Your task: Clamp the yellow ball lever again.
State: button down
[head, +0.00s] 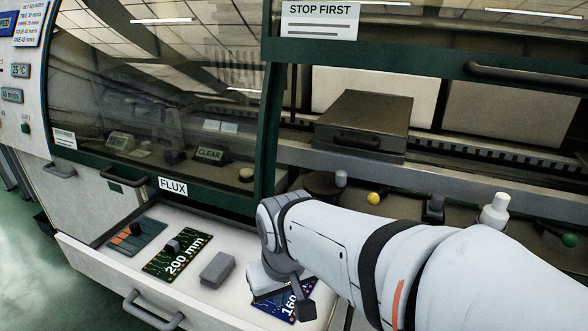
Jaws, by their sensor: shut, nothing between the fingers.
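The yellow ball (374,198) of the lever shows inside the open bay, just above the upper edge of my arm. The rest of its lever is hidden or too dark to make out, so I cannot tell how it is set. My gripper (290,292) hangs at the end of my arm, low and left of the yellow ball, over the open drawer. It is shut and empty, apart from the ball, and partly covers a blue board marked 160 (280,312).
The open drawer (85,262) also holds a green 200 mm board (160,262) and a grey block (217,268). A white bottle (495,211), a dark clamp-like block (433,209) and a green ball (569,240) stand right of the yellow ball. A dark box (365,118) lies behind.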

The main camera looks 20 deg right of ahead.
aim_at(373, 198)
jog(key=u, duration=0.1)
jog(key=k, duration=1.2)
jog(key=z, duration=0.45)
jog(key=i, duration=1)
jog(key=z, duration=0.05)
